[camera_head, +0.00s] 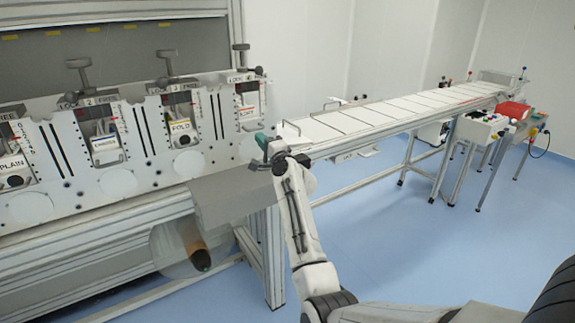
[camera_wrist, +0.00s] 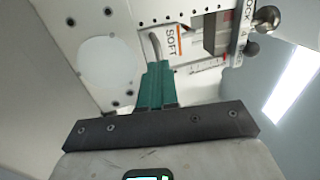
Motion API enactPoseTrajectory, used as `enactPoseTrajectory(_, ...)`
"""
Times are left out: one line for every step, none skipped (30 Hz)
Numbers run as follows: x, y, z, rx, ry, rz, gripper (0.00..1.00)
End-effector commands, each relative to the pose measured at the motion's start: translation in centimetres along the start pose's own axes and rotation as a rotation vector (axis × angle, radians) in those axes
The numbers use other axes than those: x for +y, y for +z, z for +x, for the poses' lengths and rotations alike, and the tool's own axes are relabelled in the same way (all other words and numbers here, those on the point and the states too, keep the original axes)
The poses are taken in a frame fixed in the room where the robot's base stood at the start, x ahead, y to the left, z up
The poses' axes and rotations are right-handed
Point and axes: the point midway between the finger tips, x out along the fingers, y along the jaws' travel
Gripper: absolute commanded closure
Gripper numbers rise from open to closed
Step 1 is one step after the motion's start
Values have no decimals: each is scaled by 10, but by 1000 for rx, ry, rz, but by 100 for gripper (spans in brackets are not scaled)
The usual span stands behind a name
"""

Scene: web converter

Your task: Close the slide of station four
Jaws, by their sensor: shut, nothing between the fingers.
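Station four (camera_head: 248,103) is the rightmost station on the machine's front panel. Its slide carries a white plate marked SOFT (camera_wrist: 172,42), with a curved grey handle (camera_wrist: 153,46) beside it. A dark block (camera_wrist: 218,35) lies to the right of the plate in the wrist view. My gripper (camera_head: 265,140) is in front of the panel, low and to the right of station four. In the wrist view its green fingers (camera_wrist: 158,68) are together and empty, with tips just below the handle. I cannot tell whether they touch it.
Stations marked PLAIN (camera_head: 14,165), PRESS (camera_head: 104,144) and FOLD (camera_head: 181,128) stand to the left. A round metal knob (camera_wrist: 267,19) sits by the LOCK lettering. A long conveyor (camera_head: 400,107) runs off to the right. Blue floor is open in front.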

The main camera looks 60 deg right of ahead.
Motion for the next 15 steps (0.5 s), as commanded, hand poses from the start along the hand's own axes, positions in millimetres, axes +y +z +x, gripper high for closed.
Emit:
enactPoseTrajectory(3,2,-2,-1,2,0,100)
enactPoseTrajectory(3,2,-3,0,3,0,100)
enactPoseTrajectory(4,2,-9,0,3,0,100)
enactPoseTrajectory(3,1,-12,0,2,0,100)
enactPoseTrajectory(4,1,-16,1,3,0,100)
enactPoseTrajectory(4,1,-21,2,2,0,100)
enactPoseTrajectory(4,0,-24,2,3,0,100)
enactPoseTrajectory(4,0,-28,2,3,-1,100)
enactPoseTrajectory(4,0,-34,2,4,-2,100)
enactPoseTrajectory(4,1,-38,1,3,-2,100)
enactPoseTrajectory(4,1,-42,1,4,-1,100)
enactPoseTrajectory(4,1,-48,1,4,0,100)
enactPoseTrajectory(4,0,-54,1,5,0,100)
enactPoseTrajectory(4,0,-58,2,4,-1,100)
enactPoseTrajectory(5,0,-65,2,4,-1,100)
